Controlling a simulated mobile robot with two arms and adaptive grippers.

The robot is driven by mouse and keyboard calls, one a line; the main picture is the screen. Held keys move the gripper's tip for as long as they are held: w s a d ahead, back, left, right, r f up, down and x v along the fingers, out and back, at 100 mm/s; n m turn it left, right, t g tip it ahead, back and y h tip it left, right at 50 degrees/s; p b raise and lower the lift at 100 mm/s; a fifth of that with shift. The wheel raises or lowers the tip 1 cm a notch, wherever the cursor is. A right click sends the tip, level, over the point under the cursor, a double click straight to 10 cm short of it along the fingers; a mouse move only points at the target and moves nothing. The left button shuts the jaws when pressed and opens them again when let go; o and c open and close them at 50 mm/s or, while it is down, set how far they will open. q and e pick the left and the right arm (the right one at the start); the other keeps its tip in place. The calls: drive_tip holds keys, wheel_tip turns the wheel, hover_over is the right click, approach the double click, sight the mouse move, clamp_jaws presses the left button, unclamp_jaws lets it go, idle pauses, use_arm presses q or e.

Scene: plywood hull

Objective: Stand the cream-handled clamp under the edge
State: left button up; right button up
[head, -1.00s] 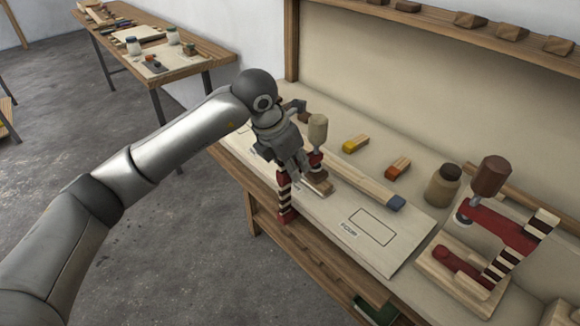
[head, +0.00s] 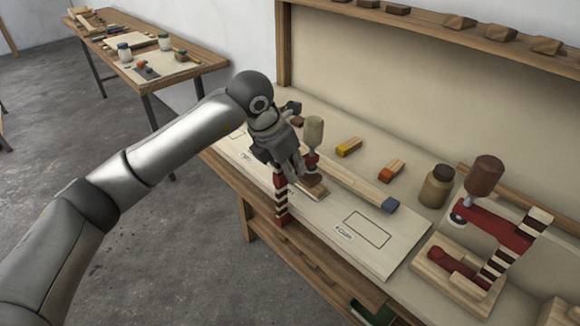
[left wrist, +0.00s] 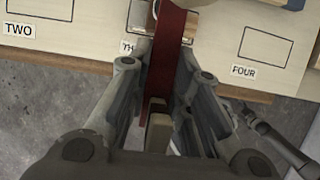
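The cream-handled clamp (head: 281,204) is at the bench's front edge in the head view. Its cream handle (head: 314,131) points up above the board, and its striped red, cream and dark part hangs in front of the edge. My left gripper (head: 291,170) is at its red bar. In the left wrist view the red bar (left wrist: 170,50) runs between the fingers of the left gripper (left wrist: 170,75), which close in on both sides. A small wooden block (head: 314,188) lies below the handle; whether the clamp touches it is hidden.
The pale board (head: 398,245) has outlined places; labels TWO (left wrist: 19,30) and FOUR (left wrist: 244,71) show. Yellow-ended (head: 348,147) and orange-ended (head: 391,171) blocks, a jar (head: 437,187) and a brown-handled clamp (head: 497,226) stand farther right.

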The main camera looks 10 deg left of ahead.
use_arm(q)
drive_tip(key=o, duration=0.5)
